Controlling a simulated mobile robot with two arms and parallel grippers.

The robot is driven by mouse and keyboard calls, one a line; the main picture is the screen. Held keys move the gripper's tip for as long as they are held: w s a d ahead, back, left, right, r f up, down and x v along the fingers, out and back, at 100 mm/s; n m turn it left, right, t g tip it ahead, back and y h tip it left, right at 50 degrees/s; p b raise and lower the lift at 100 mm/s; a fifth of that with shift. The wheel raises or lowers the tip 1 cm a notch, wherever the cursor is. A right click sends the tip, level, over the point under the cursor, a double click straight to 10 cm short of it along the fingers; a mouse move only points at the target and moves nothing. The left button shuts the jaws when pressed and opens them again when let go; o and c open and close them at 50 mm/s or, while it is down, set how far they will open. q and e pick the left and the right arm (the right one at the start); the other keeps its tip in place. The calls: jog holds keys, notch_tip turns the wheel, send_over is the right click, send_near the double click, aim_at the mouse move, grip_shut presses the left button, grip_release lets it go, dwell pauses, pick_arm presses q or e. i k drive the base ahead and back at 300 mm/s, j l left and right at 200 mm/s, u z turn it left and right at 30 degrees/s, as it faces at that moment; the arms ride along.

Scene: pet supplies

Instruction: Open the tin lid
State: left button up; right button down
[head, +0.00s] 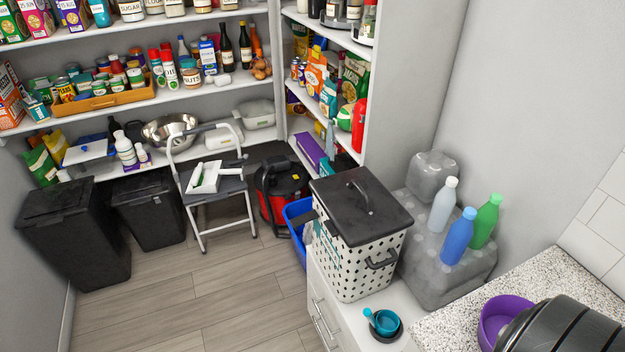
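The tin (352,268) is a white square container with black dots, standing on a white cabinet at the middle right. Its black lid (375,212) sits flat on top and covers the opening, so the inside is hidden. A dark arched handle (358,188) stands on the lid. A black side handle (382,262) is on the tin's right face.
Blue, green and clear bottles (458,238) stand on wrapped packs right of the tin. A teal cup (385,322) in a dark bowl is in front. A purple bowl (493,318) is on the speckled counter (545,282). A step stool (213,183) and black bins (75,235) stand behind open floor.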

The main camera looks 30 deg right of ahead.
aim_at(359, 209)
jog(key=z, duration=1.05)
jog(key=i+j, duration=0.1)
